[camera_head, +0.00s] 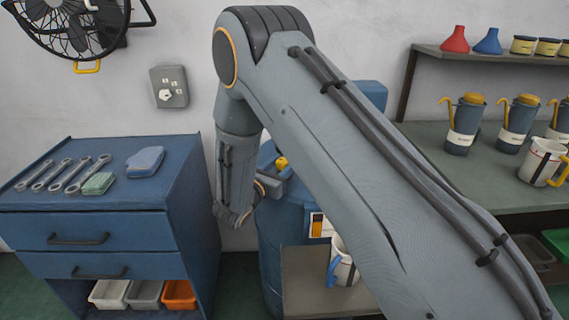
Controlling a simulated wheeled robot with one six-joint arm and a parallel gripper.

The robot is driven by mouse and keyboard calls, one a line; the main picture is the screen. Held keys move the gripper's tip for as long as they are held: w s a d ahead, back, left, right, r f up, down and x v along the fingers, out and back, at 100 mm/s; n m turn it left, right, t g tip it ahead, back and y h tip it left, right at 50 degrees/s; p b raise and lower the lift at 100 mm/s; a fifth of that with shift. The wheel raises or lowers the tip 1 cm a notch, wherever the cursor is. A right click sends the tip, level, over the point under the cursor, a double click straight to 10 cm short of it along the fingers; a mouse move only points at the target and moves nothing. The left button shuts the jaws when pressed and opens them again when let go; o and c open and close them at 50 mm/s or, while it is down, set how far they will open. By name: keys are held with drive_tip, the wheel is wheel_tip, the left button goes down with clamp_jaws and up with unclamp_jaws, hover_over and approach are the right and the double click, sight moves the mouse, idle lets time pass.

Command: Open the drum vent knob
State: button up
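A blue drum (285,222) stands against the wall, largely covered by my grey arm. A small yellow knob (281,162) shows at the drum's top, just left of my upper arm; it seems to be the vent knob. My forearm hangs down left of the drum and bends at the wrist. My gripper (277,177) is small and partly hidden near the drum top, close to the yellow knob. I cannot tell whether it touches the knob or whether its fingers are open or shut.
A blue cabinet (187,190) with wrenches stands at left, close to my forearm. A grey shelf (300,262) with a white jug (343,268) stands before the drum. A bench (430,140) with several oil cans is at right. A wall fan (75,25) hangs upper left.

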drive_tip(key=shift+n+t+y, duration=0.3)
drive_tip(key=shift+n+y, duration=0.1)
drive_tip(key=shift+y, duration=0.1)
drive_tip(key=n+t+y, duration=0.1)
drive_tip(key=n+y, duration=0.1)
drive_tip(key=shift+y+b, duration=0.3)
drive_tip(key=shift+y, duration=0.1)
drive_tip(key=shift+w+a+n+t+y+b, duration=0.1)
drive_tip(key=shift+n+t+y+b, duration=0.6)
drive_tip(key=shift+n+y, duration=0.7)
drive_tip(key=shift+f+y+b, duration=0.1)
drive_tip(key=shift+y+b, duration=0.65)
drive_tip(key=shift+y, duration=0.15)
drive_tip(key=shift+a+n+y+b, duration=0.1)
drive_tip(key=shift+n+y+b, duration=0.35)
drive_tip(key=shift+b, duration=0.5)
drive_tip(key=shift+n+y+b, duration=0.55)
drive_tip(key=shift+y+b, duration=0.4)
drive_tip(key=shift+b, duration=1.15)
drive_tip(key=o, duration=1.1)
drive_tip(key=shift+a, duration=0.1)
drive_tip(key=shift+c, duration=0.2)
